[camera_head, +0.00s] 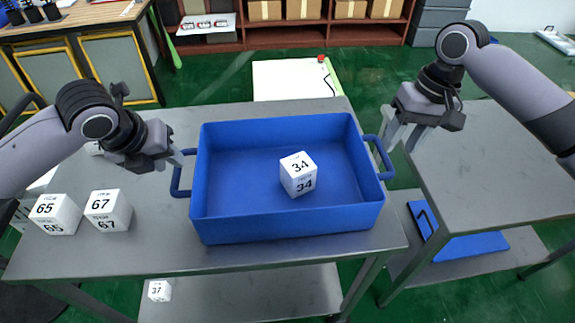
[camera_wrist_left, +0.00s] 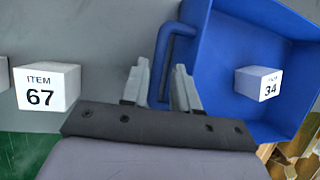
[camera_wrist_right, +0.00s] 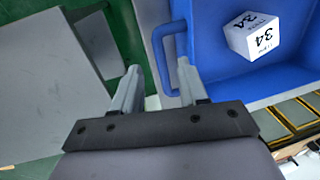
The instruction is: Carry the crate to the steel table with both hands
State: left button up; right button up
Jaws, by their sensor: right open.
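The blue crate (camera_head: 290,222) sits on a grey metal table (camera_head: 130,252) with a white cube marked 34 (camera_head: 298,174) inside it. It has a blue handle at its left end (camera_head: 180,180) and one at its right end (camera_head: 382,160). My left gripper (camera_head: 182,158) is at the left handle; in the left wrist view its fingers (camera_wrist_left: 161,88) are apart with the handle between them. My right gripper (camera_head: 403,138) is open above and beside the right handle; in the right wrist view the handle (camera_wrist_right: 160,45) lies near its right finger.
A second grey metal table (camera_head: 490,165) stands at the right across a narrow gap, its visible top clear. Cubes marked 65 (camera_head: 57,214) and 67 (camera_head: 108,210) stand left of the crate. A blue item (camera_head: 465,250) lies on the right table's lower shelf.

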aim_at(389, 162)
pick_arm(q)
jog(key=shift+s, duration=0.1)
pick_arm(e)
jog(key=shift+s, duration=0.1)
pick_arm(q)
jog(key=shift+f, duration=0.25)
pick_arm(e)
jog(key=shift+f, duration=0.3)
pick_arm(q)
jog(key=x, duration=0.6)
jog(key=shift+w+f, duration=0.3)
pick_arm(e)
jog(key=f, duration=0.3)
jog(key=a+f, duration=0.1)
jog(key=f, duration=0.2)
jog(key=shift+a+f, duration=0.15)
jog(key=shift+f, duration=0.1)
pick_arm(q)
jog(key=shift+d, duration=0.1)
jog(key=c, duration=0.3)
pick_arm(e)
jog(key=c, duration=0.3)
pick_arm(q)
grip_shut()
pick_arm(e)
jog(key=c, duration=0.5)
